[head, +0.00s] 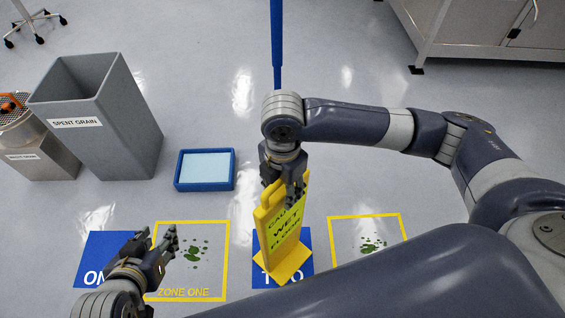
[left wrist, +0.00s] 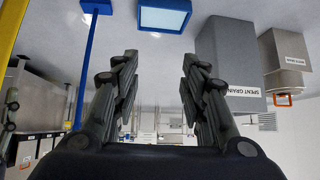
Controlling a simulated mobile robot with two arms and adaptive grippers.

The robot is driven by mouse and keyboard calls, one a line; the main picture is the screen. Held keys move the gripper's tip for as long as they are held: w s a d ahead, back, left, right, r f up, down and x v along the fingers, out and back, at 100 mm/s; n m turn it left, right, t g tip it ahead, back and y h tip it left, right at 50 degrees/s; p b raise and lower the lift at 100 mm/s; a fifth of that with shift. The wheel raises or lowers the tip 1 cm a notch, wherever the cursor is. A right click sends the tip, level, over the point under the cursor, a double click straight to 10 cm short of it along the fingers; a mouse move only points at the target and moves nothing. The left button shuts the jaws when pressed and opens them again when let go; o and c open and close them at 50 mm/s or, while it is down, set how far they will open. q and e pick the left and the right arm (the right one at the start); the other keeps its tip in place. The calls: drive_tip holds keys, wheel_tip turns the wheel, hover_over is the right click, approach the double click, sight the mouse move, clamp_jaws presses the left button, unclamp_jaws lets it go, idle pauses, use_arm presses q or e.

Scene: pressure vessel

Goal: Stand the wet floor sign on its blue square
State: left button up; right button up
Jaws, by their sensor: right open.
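The yellow wet floor sign (head: 281,228) is upright over the blue square (head: 303,240) marked "TWO", whose lettering it partly covers. Its foot appears to rest on the square. My right gripper (head: 293,196) is open at the sign's top, its fingers overlapping the upper part of the sign; contact is hard to tell. My left gripper (head: 160,245) is open and empty above the other blue square (head: 97,250) marked "ON…", near the zone one outline. In the left wrist view its two fingers (left wrist: 160,75) are apart with nothing between them.
Yellow outlines around green spills lie at zone one (head: 227,262) and at the right (head: 366,216). A blue tray (head: 205,185), a grey spent grain bin (head: 130,115) and a metal container (head: 45,155) stand at left. A blue pole (head: 277,45) rises behind the sign.

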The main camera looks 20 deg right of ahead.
wheel_tip(320, 180, up, 5)
drive_tip(key=shift+r+p, duration=0.2)
drive_tip(key=shift+p, duration=0.8)
use_arm(q)
drive_tip(key=s+a+f+g, duration=0.1)
drive_tip(key=s+g, duration=0.1)
drive_tip(key=s, duration=0.3)
drive_tip(key=s+a+f+g+y+p, duration=0.1)
drive_tip(key=s+a+g, duration=0.1)
drive_tip(key=s, duration=0.3)
drive_tip(key=shift+g+p, duration=0.3)
drive_tip(key=shift+g, duration=0.3)
use_arm(e)
drive_tip(key=shift+r, duration=2.4)
use_arm(q)
drive_tip(key=shift+a, duration=0.1)
